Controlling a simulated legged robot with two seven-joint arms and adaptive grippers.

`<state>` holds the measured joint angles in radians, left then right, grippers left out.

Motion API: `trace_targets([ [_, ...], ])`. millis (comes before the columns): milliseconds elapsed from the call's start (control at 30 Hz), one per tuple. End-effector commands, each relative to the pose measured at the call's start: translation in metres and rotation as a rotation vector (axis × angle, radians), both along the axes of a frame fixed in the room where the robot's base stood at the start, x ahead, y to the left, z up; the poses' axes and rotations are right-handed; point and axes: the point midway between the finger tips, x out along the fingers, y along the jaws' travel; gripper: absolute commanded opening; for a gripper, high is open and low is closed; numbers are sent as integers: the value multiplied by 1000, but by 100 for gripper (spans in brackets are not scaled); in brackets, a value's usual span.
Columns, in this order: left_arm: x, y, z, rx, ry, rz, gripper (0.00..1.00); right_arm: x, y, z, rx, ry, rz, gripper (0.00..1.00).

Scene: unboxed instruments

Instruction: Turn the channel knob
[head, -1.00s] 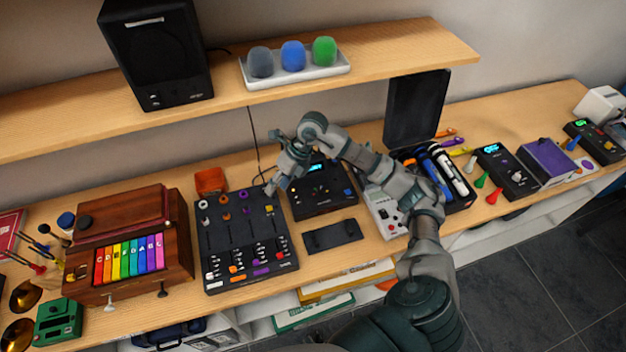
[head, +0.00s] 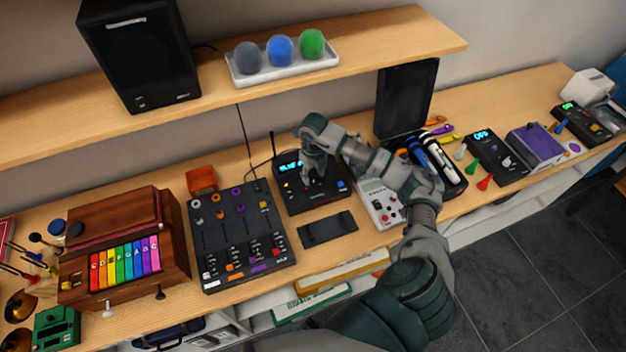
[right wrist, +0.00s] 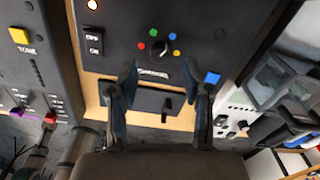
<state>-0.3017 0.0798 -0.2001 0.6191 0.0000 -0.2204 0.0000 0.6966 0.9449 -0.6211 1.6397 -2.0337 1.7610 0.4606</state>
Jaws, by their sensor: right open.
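The black receiver box (head: 298,203) stands on the bench behind a small black plate, with a lit display at its rear. In the right wrist view its channel knob (right wrist: 160,47) is a small black dial with a white mark, ringed by coloured dots. My right gripper (head: 313,178) is over the receiver, pointing down, and hides part of its top in the head view. In the right wrist view the gripper (right wrist: 162,76) is open and empty, its fingers spread to either side of the knob's line; I cannot tell the height gap. My left gripper is not in view.
A black mixer (head: 240,235) stands close on the left. A pale grey device (head: 378,205) and a case of microphones stand on the right. The black plate (head: 328,229) lies in front. A shelf (head: 400,42) overhangs behind.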

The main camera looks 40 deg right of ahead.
Motion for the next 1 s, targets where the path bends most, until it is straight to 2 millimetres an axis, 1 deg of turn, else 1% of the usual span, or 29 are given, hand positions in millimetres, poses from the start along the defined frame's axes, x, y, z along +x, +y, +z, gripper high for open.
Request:
trace_targets([
  [33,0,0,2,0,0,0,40,-1,0,-9,0,3,-1,49],
  [100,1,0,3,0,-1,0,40,0,1,-20,2,1,-1,49],
  [200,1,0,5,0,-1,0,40,0,1,-32,0,1,-1,49],
  [333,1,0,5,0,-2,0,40,0,2,-39,-1,-1,1,49],
  [600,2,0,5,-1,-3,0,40,0,2,-41,-1,-1,1,49],
  [633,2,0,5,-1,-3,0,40,0,1,-41,-1,-1,1,44],
  [667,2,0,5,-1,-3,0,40,0,1,-41,-1,-1,0,37],
  [700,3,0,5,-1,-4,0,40,0,1,-41,0,-1,0,27],
  [767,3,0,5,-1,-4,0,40,0,0,-41,0,-1,0,12],
  [800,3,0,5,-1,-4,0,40,0,0,-41,0,-1,0,2],
  [833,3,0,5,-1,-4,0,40,0,0,-42,1,-1,0,0],
  [1000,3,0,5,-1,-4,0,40,0,0,-42,0,0,2,0],
])
